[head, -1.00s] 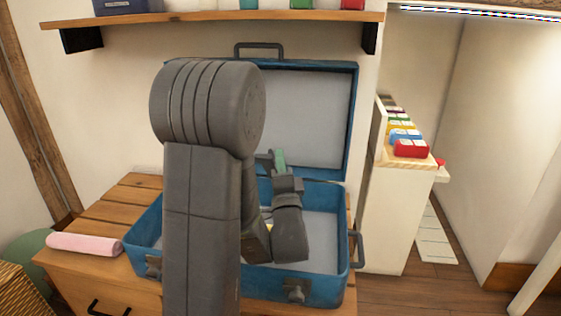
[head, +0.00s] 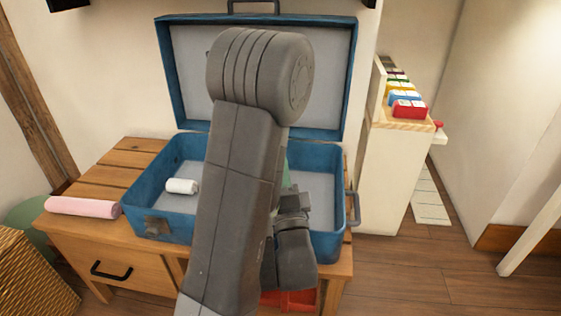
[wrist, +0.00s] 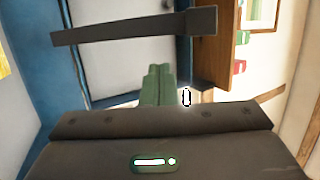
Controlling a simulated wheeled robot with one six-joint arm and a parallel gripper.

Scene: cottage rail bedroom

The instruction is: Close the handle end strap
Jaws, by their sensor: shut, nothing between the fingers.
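The blue suitcase (head: 137,205) stands open on the wooden chest, its lid (head: 345,80) upright against the wall. A dark handle (head: 354,207) is on its right end, and a latch (head: 155,226) is at the front left. I cannot make out a strap; my arm hides the middle and front right. My gripper (head: 289,172) is over the suitcase's right half, partly behind my arm. In the wrist view its green fingers (wrist: 158,80) are together and empty. A dark bar (wrist: 135,28) crosses above them there; I cannot tell what it is.
A white roll (head: 182,186) lies inside the suitcase at left. A pink roll (head: 83,207) lies on the chest (head: 125,158). Something red (head: 290,299) shows low at front. A white shelf unit (head: 394,175) stands at right, with floor (head: 430,270) clear before it.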

